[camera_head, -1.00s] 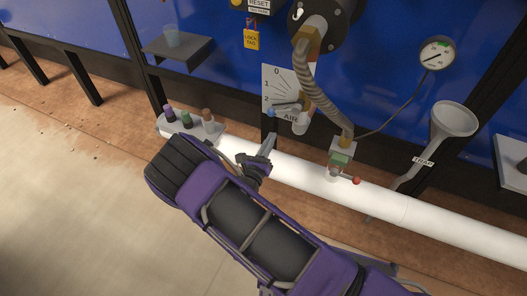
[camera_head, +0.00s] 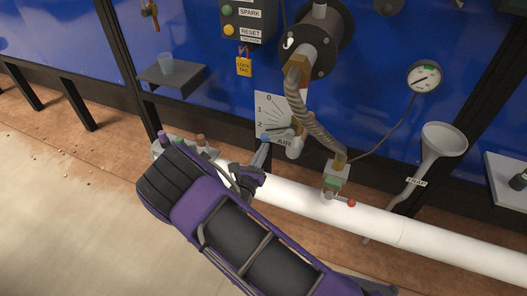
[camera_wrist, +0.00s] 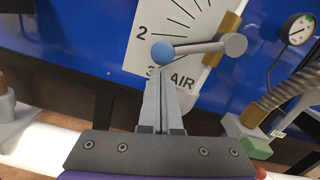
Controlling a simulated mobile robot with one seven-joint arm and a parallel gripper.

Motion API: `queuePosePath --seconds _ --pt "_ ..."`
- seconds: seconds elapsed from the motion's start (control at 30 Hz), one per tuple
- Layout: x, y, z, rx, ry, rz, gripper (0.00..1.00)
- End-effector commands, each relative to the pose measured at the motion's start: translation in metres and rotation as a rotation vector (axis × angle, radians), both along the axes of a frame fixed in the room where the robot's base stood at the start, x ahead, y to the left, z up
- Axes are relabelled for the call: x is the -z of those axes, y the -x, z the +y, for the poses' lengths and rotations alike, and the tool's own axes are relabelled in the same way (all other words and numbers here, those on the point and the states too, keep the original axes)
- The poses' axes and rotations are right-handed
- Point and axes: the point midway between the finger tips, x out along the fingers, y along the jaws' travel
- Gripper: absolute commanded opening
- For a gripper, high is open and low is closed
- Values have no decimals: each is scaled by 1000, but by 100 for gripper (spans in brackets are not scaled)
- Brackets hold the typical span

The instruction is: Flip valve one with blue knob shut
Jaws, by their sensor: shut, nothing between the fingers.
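The valve lever with the blue knob (camera_wrist: 162,52) is in front of a white dial plate (camera_wrist: 205,25) marked with numbers and AIR. The lever (camera_wrist: 200,47) runs nearly level from its pivot on the right to the knob on the left, below the 2 mark. In the head view the blue knob (camera_head: 265,138) is at the plate's lower left. My gripper (camera_wrist: 163,75) is shut and empty. Its fingertips are just below the knob, at or very near it; contact cannot be told. The gripper also shows in the head view (camera_head: 266,146).
A white pipe (camera_head: 380,223) runs below the valve. A braided hose (camera_head: 310,120) and a small red-knobbed valve (camera_head: 350,202) are to the right, with a funnel (camera_head: 443,140) beyond.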

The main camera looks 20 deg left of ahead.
Motion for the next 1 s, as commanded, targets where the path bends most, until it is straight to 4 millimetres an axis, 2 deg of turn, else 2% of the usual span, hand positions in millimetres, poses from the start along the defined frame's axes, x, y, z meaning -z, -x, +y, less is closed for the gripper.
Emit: queuePosePath --seconds 0.57,0.77,1.0 --pt "-9 -1 8 -1 -115 -10 0" --pt "-19 -1 14 -1 -227 -19 0" --pt "-38 -2 23 0 -447 -36 0"
